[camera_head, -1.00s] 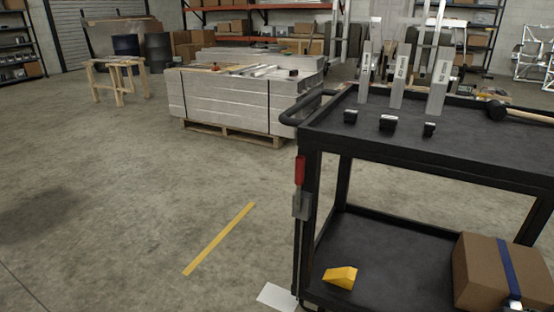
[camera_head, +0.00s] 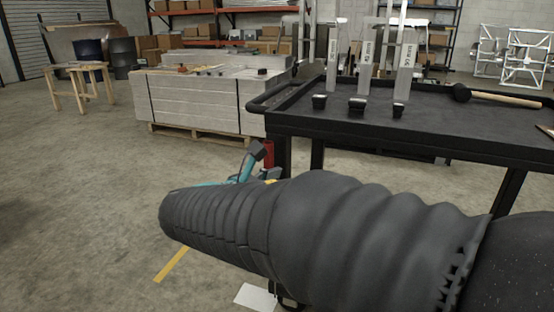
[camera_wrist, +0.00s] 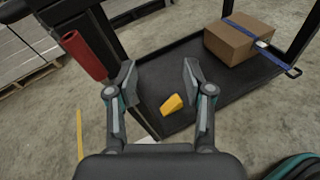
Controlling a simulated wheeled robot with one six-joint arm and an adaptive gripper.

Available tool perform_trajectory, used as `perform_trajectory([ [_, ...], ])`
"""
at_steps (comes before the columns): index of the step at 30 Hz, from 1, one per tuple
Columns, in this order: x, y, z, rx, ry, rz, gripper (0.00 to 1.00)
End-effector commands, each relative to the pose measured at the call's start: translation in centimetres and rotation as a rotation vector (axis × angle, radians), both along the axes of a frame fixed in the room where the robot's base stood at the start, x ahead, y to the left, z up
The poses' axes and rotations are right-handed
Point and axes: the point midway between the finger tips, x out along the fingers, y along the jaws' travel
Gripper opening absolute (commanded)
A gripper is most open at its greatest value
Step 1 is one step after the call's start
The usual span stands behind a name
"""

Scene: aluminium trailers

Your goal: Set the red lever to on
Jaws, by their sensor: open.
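The red lever (camera_head: 268,154) is on the near left post of the black cart (camera_head: 400,140), partly hidden behind my arm in the head view. In the wrist view the red lever (camera_wrist: 84,55) is a red cylinder at upper left, to the left of my gripper's left finger and apart from it. My gripper (camera_wrist: 157,84) is open and empty, its two fingers spread in front of the cart's lower shelf. In the head view my gripper (camera_head: 258,165) shows only in part beside the lever. The lever's grey mount is hidden there by my arm.
A yellow wedge (camera_wrist: 172,103) and a strapped cardboard box (camera_wrist: 239,40) are on the cart's lower shelf. A mallet (camera_head: 500,98) and upright metal profiles (camera_head: 368,60) are on the top. A pallet of grey stock (camera_head: 200,100) stands behind; the floor at left is open.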

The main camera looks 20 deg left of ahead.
Motion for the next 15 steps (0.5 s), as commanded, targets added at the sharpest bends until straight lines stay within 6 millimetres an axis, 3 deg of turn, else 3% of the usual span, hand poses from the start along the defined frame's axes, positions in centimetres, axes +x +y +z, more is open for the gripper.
perform_trajectory([
  [1, -0.5, 3.1, -0.2, -0.069, -0.026, 0.059, 0.52],
  [3, -1.2, 6.1, 0.1, -0.146, -0.063, 0.115, 0.52],
  [6, -2.0, 8.8, 0.5, -0.215, -0.101, 0.164, 0.52],
  [10, -2.2, 10.1, 0.7, -0.251, -0.122, 0.188, 0.52],
  [15, -0.3, 9.5, 0.7, -0.252, -0.122, 0.186, 0.52],
])
